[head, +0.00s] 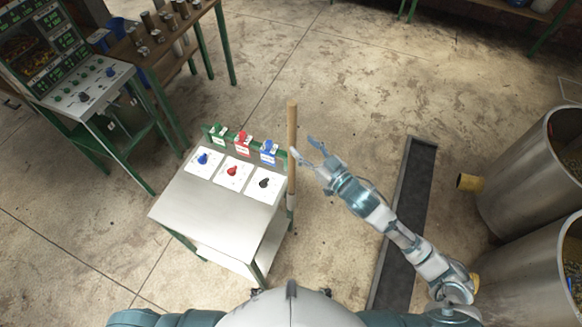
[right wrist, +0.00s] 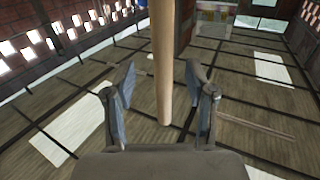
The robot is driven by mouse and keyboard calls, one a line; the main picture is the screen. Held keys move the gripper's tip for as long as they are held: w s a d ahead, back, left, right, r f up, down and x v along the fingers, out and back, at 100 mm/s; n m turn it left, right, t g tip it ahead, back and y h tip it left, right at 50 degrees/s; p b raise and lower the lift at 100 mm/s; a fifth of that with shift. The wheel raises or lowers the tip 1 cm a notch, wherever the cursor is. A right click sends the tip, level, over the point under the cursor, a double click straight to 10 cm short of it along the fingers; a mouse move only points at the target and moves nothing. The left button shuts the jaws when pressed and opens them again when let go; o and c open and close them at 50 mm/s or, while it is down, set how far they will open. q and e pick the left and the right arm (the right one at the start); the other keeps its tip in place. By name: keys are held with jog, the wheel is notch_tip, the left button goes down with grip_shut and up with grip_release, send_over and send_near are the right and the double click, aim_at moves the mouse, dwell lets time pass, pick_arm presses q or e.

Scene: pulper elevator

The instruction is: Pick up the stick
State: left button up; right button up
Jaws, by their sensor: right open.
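The stick (head: 292,140) is a light wooden pole standing upright at the right side of the small metal table in the head view. In the right wrist view the stick (right wrist: 163,60) comes down from the top between the two fingers, with a gap on each side. My right gripper (head: 307,156) is open beside the stick's middle in the head view. It also shows open in the right wrist view (right wrist: 162,95). The stick's lower part sits in a holder at the table's side. My left gripper is not in view.
The metal table (head: 215,206) carries blue, red and black knobs and several coloured tags at its back edge. A control panel (head: 88,90) stands at the left. A dark floor grate (head: 405,215) and large metal drums (head: 525,185) are at the right.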

aim_at(295, 140)
jog(key=shift+w+a+r, duration=0.1)
jog(key=shift+w+a, duration=0.3)
jog(key=shift+a, duration=0.1)
jog(key=x, duration=0.3)
jog(key=shift+w+a, duration=0.1)
jog(key=shift+w, duration=0.15)
jog(key=shift+w+a, duration=0.25)
jog(key=shift+s+a, duration=0.1)
jog(key=shift+c, duration=1)
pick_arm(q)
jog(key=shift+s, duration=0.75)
pick_arm(e)
grip_shut()
